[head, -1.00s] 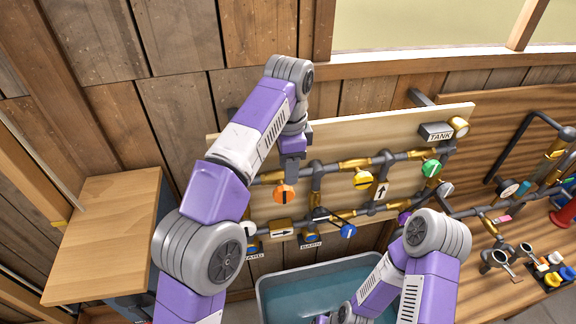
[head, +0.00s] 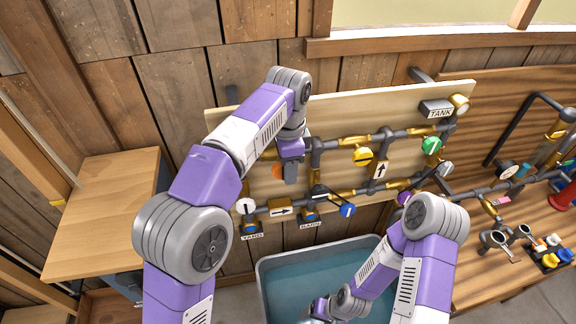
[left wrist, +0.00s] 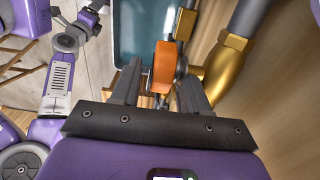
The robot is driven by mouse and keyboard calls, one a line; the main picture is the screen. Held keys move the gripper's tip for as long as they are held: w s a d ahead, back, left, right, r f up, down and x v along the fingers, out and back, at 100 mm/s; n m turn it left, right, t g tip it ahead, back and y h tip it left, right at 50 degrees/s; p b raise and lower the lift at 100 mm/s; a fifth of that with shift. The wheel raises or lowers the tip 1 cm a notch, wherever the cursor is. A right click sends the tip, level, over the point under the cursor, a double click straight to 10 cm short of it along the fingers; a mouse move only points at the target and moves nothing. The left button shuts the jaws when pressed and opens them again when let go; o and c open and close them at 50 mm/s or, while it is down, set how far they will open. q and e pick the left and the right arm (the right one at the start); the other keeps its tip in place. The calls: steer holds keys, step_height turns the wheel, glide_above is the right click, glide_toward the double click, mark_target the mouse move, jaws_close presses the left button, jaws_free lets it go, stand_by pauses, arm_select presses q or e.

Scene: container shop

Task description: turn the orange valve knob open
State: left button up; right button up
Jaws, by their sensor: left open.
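The orange valve knob (head: 278,171) is on the pipe board, mostly hidden behind my left gripper (head: 290,172) in the head view. In the left wrist view the orange knob (left wrist: 163,68) stands edge-on just beyond and between the two dark fingertips of my left gripper (left wrist: 158,88). The fingers are apart, one on each side of the knob. I cannot tell whether they touch it. My right gripper (head: 322,308) is low over the water tub, small and partly hidden, so its jaws cannot be read.
Yellow (head: 363,156), green (head: 431,146) and blue (head: 347,210) knobs sit on the same pipes. Brass and grey pipes (left wrist: 228,65) run close beside the left gripper. A water tub (head: 262,262) stands below. A wooden cabinet (head: 105,215) is at left.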

mark_target(274, 168)
arm_select(q)
jaws_close()
steer(key=h+b, duration=0.2)
steer(key=h, duration=0.1)
steer(key=shift+a+t+b, duration=0.3)
steer(key=shift+b, duration=0.1)
steer(key=shift+h+b, duration=0.4)
steer(key=shift+h, duration=0.2)
steer(key=shift+s+d+r, duration=0.1)
steer(key=shift+r, duration=0.1)
jaws_free()
steer(key=p+v, duration=0.1)
steer(key=v, duration=0.6)
steer(key=shift+r+p, duration=0.3)
steer(key=shift+p, duration=0.1)
